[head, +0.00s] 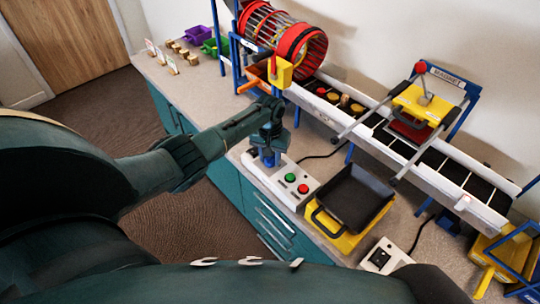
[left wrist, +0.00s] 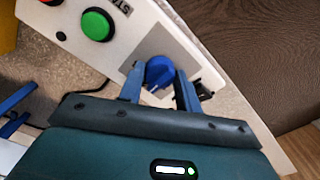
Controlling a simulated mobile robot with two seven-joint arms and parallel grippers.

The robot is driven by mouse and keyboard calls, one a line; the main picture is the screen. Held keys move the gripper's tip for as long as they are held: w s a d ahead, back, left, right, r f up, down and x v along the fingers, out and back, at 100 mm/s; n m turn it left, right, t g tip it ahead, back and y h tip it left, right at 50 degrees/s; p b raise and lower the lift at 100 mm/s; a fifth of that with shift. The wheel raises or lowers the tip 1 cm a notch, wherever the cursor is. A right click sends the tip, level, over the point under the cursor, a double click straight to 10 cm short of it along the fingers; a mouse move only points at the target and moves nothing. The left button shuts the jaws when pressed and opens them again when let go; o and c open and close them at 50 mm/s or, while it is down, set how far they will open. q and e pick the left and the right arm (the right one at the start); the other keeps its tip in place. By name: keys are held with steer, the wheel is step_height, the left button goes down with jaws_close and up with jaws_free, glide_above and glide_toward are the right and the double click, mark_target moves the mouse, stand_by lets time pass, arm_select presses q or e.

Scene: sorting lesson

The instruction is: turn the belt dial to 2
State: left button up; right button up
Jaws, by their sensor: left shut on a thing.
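The white control box (head: 262,178) sits on the counter with a green button and a red button on top. It also shows in the left wrist view (left wrist: 152,25). The blue belt dial (left wrist: 160,70) is at one end of the box, on a grey plate. My left gripper (head: 268,155) reaches down over that end, its blue fingers on either side of the dial and shut on it. In the head view the gripper mostly hides the dial. The dial's number marks and setting cannot be read. My right gripper is not in view.
A black tray (head: 352,195) on a yellow base stands right of the box. A white switch box (head: 383,258) is nearer.

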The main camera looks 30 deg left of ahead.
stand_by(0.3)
arm_select(q)
steer(key=o, duration=1)
steer(key=shift+c, duration=0.2)
step_height(320, 180, up, 13)
steer(key=p, duration=0.1)
steer(key=shift+r, duration=0.1)
